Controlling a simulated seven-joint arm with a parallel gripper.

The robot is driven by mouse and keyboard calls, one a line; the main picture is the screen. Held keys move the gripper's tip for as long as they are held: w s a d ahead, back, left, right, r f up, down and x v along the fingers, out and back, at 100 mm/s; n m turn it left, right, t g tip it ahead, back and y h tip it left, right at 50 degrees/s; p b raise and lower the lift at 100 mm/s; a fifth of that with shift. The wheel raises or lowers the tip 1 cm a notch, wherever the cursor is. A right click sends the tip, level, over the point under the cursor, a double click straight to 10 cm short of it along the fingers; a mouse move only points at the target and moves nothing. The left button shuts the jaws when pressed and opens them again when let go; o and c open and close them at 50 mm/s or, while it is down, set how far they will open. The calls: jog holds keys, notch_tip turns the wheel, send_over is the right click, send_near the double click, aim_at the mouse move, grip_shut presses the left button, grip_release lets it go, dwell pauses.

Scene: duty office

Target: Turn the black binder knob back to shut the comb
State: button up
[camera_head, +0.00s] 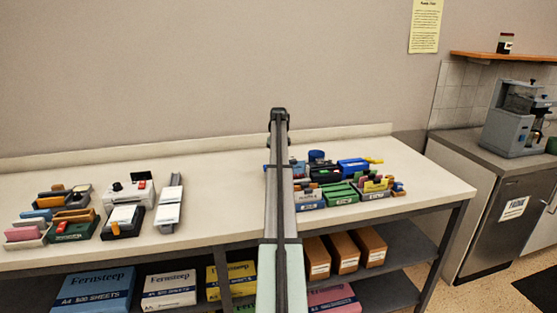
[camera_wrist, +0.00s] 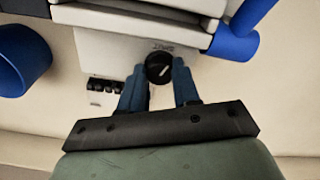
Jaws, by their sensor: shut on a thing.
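The black binder knob (camera_wrist: 159,67) is on the pale front face of the binder (camera_wrist: 105,58) in the wrist view. A light pointer mark on it lies at a slant. My gripper (camera_wrist: 160,80) has its two blue fingers on either side of the knob, shut on it. In the head view my arm stretches over the table and hides the gripper and the knob. The comb cannot be made out.
A blue round holder (camera_wrist: 22,60) and a blue cylinder (camera_wrist: 236,46) flank the binder closely. In the head view, several green, blue and black desk items (camera_head: 340,190) crowd right of my arm. A white device (camera_head: 131,189) and trays stand left. Bare white tabletop (camera_head: 225,185) lies between.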

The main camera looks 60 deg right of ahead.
jog(key=shift+w+n, duration=0.1)
jog(key=shift+n, duration=2.1)
jog(key=o, duration=0.8)
jog(key=shift+c, duration=0.2)
jog(key=shift+r, duration=0.15)
notch_tip(320, 180, up, 14)
jog(key=shift+f, duration=0.25)
